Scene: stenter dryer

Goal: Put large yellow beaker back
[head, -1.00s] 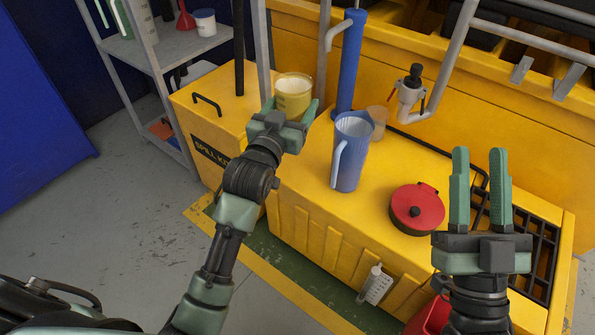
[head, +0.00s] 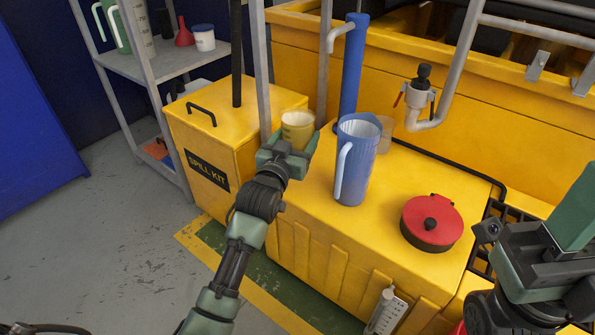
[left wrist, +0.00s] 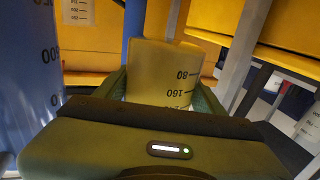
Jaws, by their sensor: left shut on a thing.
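The large yellow beaker (head: 298,128) is a see-through yellow cup with a pale inside. Its dark printed scale shows in the left wrist view (left wrist: 165,72). My left gripper (head: 289,150) is shut on it, with one finger on each side. The beaker is upright at the left end of the yellow bench top (head: 315,195), beside the spill kit box. Its base is hidden by the gripper, so I cannot tell whether it touches the surface. My right gripper (head: 575,210) is partly cut off at the right edge, and its finger opening is not clear.
A blue column (head: 353,70) and grey posts rise behind. The yellow spill kit box (head: 215,145) is left.

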